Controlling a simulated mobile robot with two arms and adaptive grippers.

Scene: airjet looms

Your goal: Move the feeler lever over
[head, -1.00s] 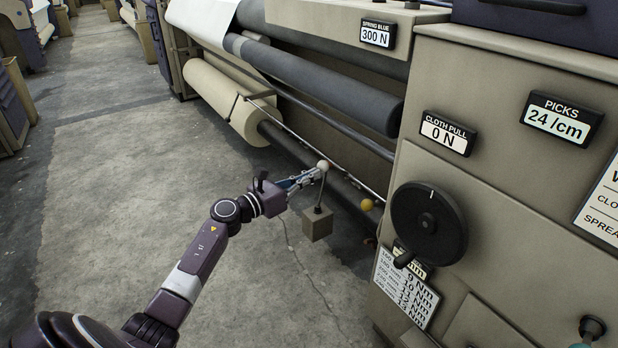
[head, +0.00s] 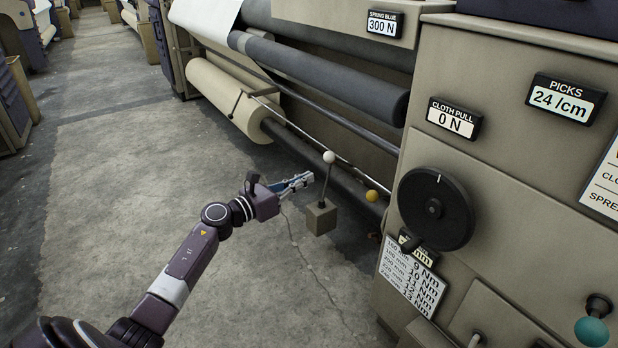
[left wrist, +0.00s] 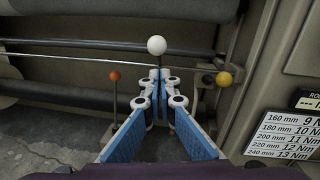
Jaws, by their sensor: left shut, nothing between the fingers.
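The white ball (left wrist: 156,45) shows in the left wrist view straight beyond my fingers. I take this to be the feeler lever; no label shows on it. My left gripper (head: 308,180) is shut and empty, with its tips to the left of the lever's rod and below the ball. In the left wrist view its closed fingers (left wrist: 157,84) hide much of the rod, so contact cannot be told. My right gripper is out of view.
A yellow ball (head: 371,195) sits right of the lever, near a thin metal rod. An orange ball on a stem (left wrist: 115,76) stands left in the left wrist view. The loom cabinet with its black handwheel (head: 436,209) bounds the right. Grey floor (head: 110,190) is clear leftward.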

